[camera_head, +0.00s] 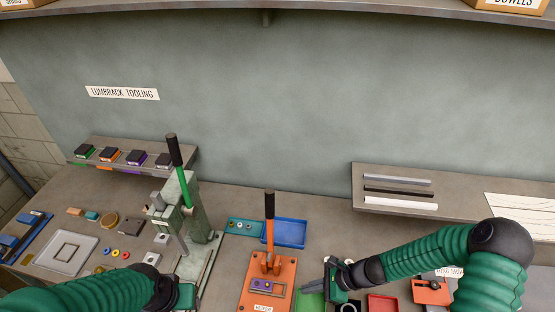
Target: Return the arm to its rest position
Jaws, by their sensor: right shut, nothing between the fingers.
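My right arm (425,255) comes in from the right, and its gripper (312,286) points left, shut and empty. It is just right of an orange fixture (252,290) with an upright orange-and-black handle (269,222), over or beside a green tray (309,302); I cannot tell if it touches either. My left arm (85,297) reaches in from the lower left. Its hand (186,297) is at the bottom edge by the green fly press (196,215), with its fingers not clearly shown. The press's lever (179,165) stands up, tilted slightly.
A blue tray (291,233) lies behind the orange fixture. A red tray (382,304) and another orange tool (431,292) are by my right arm. A raised shelf with bars (398,191) is at back right. Small parts and a grey plate (66,252) cover the left bench.

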